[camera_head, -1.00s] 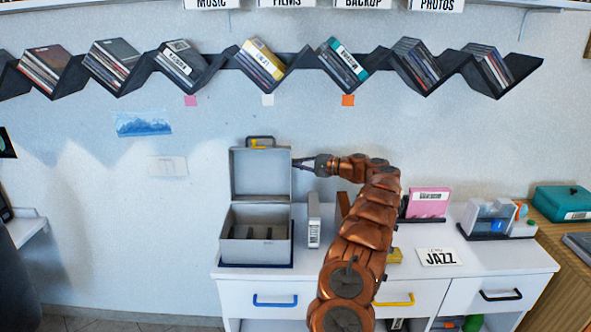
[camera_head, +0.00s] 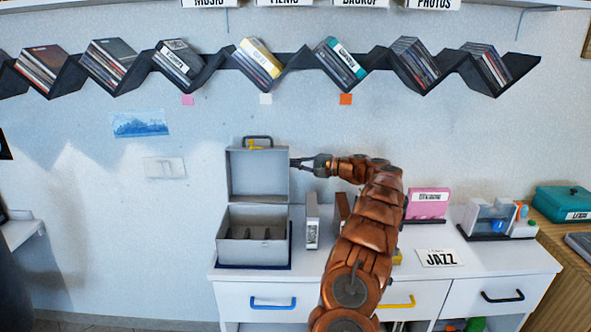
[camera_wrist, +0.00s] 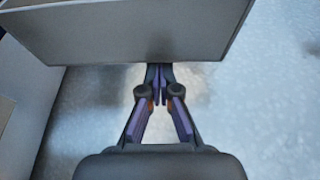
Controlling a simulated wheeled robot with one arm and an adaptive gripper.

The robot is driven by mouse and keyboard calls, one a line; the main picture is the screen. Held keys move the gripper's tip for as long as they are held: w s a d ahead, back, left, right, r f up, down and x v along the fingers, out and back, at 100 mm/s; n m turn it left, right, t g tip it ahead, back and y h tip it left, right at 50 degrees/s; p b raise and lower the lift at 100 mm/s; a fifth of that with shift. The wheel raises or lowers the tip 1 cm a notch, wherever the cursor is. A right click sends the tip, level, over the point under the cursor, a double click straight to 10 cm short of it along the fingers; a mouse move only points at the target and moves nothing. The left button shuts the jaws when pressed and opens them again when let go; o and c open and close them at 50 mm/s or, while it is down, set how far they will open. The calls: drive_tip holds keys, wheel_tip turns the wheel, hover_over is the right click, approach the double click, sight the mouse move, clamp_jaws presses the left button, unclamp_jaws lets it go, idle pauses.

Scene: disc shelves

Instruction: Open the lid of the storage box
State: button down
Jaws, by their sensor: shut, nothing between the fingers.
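The grey storage box (camera_head: 253,221) stands on the left end of the white cabinet, with dark dividers inside. Its lid (camera_head: 257,175) is raised upright at the back, with a dark handle and a yellow latch (camera_head: 254,145) at its top edge. My gripper (camera_head: 293,163) is at the right edge of the lid, shut and empty. In the wrist view the lid (camera_wrist: 140,30) fills the top, and the shut fingertips (camera_wrist: 158,72) are at its lower edge, partly hidden by it. I cannot tell whether they touch it.
A grey upright case (camera_head: 312,220) stands just right of the box. A pink case (camera_head: 428,204), a JAZZ card (camera_head: 439,258) and a clear holder (camera_head: 490,217) are farther right. The zigzag disc shelf (camera_head: 210,75) runs along the wall above.

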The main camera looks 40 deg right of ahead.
drive_tip(key=shift+s+a+r+b, duration=0.15)
drive_tip(key=shift+a+b, duration=0.1)
drive_tip(key=shift+b, duration=0.2)
drive_tip(key=s+d+p, duration=0.3)
drive_tip(key=s+d, duration=0.2)
drive_tip(key=d, duration=0.2)
drive_tip(key=shift+s+d+p, duration=0.35)
idle(1.1)
